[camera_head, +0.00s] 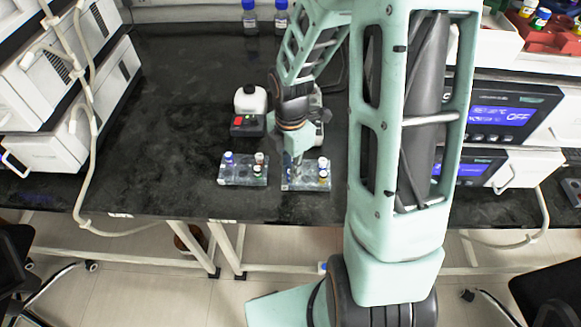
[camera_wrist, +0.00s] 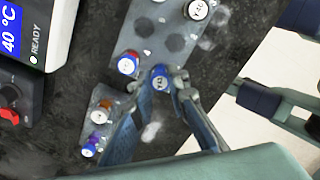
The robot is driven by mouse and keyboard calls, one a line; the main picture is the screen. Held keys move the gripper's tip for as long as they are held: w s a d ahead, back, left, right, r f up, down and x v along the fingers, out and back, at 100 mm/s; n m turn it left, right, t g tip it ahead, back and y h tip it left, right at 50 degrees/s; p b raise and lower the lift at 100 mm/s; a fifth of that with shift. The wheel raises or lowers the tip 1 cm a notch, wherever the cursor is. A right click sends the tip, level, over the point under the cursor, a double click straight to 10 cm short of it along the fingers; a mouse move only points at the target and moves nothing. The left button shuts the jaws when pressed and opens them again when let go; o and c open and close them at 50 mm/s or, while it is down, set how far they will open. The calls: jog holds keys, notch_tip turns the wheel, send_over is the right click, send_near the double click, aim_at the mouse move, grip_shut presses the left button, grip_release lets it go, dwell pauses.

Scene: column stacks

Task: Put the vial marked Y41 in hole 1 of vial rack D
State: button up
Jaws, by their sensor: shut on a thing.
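My gripper (camera_wrist: 166,84) is shut on a blue-capped vial (camera_wrist: 160,77); the mark on its cap is too small to read surely. It is held at the lower edge of a grey vial rack (camera_wrist: 150,30) in the wrist view; I cannot tell its height. A red-and-blue vial (camera_wrist: 128,63) and a white-capped vial (camera_wrist: 197,10) stand in that rack, near dark empty holes. A second rack (camera_wrist: 112,98) holds several vials, one white-capped (camera_wrist: 104,106). No rack letter is legible.
A white device with a blue display (camera_wrist: 30,35) is close by in the wrist view. A black-and-white device (camera_head: 248,125) stands behind the left rack. The bench (camera_head: 160,140) is clear to the left; its front edge is close to the racks.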

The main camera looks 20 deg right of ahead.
jog(key=o, duration=0.9)
jog(key=o, duration=0.3)
jog(key=shift+o, duration=0.2)
jog(key=shift+r, duration=0.1)
jog(key=shift+r+p, duration=2.9)
